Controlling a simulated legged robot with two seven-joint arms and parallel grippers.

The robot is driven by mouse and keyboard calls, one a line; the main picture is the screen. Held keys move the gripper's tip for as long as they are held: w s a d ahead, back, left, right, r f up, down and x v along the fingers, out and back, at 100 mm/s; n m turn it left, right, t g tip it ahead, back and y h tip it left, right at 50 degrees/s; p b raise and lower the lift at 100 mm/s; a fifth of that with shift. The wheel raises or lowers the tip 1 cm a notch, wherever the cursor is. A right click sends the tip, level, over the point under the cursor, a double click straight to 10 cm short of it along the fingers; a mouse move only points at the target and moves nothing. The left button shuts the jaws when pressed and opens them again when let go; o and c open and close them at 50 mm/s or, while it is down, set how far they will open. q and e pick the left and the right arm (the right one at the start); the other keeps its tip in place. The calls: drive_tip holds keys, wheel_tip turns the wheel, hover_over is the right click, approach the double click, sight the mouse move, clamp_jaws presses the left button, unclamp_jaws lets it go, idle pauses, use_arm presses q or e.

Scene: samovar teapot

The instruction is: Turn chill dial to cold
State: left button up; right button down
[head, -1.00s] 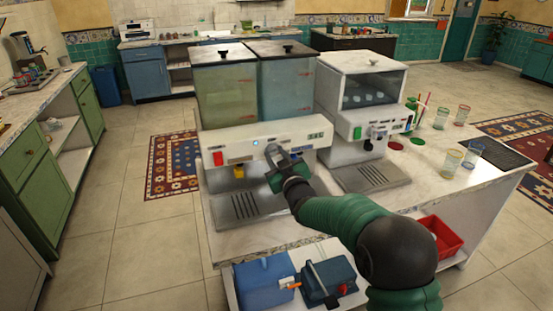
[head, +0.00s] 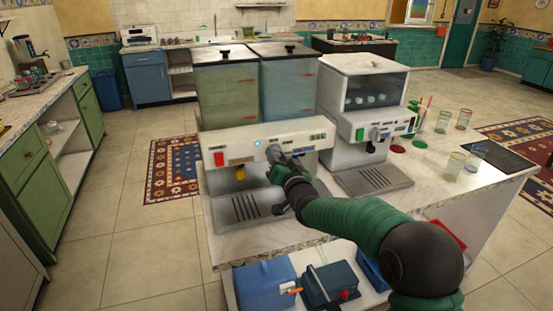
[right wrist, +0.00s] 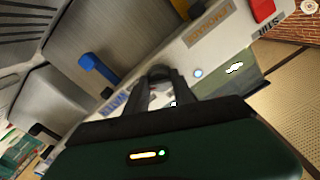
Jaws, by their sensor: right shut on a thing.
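The white double-tank drink dispenser (head: 215,143) stands on the counter, with a red switch (head: 219,159), a small blue light (head: 257,143) and a display (head: 318,136) on its front panel. The chill dial (head: 273,149) is on this panel, right of the light, mostly covered by my right gripper. My right gripper (head: 277,158) reaches the panel from the front right. In the right wrist view, its dark fingers (right wrist: 160,75) are closed around the grey dial (right wrist: 158,89). The dial's exact pointing is hidden. My left gripper is out of view.
A yellow tap (head: 240,172) hangs below the panel, left of my gripper; a blue tap lever (right wrist: 98,70) shows in the wrist view. A white ice machine (head: 359,122) stands right. Glasses (head: 452,162) stand farther right. Blue boxes (head: 265,283) sit below the counter.

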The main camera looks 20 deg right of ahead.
drive_tip(key=shift+d+r+m, duration=0.25)
drive_tip(key=shift+r+m, duration=0.05)
drive_tip(key=shift+r, duration=0.25)
drive_tip(key=c, duration=1.4)
unclamp_jaws()
drive_tip(key=shift+c, duration=0.2)
drive_tip(key=o, duration=0.4)
drive_tip(key=shift+f, duration=0.15)
drive_tip(key=shift+c, duration=0.2)
drive_tip(key=shift+f, duration=0.15)
drive_tip(key=s, duration=1.6)
drive_tip(key=shift+s+d, duration=0.3)
drive_tip(key=shift+s, duration=0.1)
drive_tip(key=shift+f, duration=0.1)
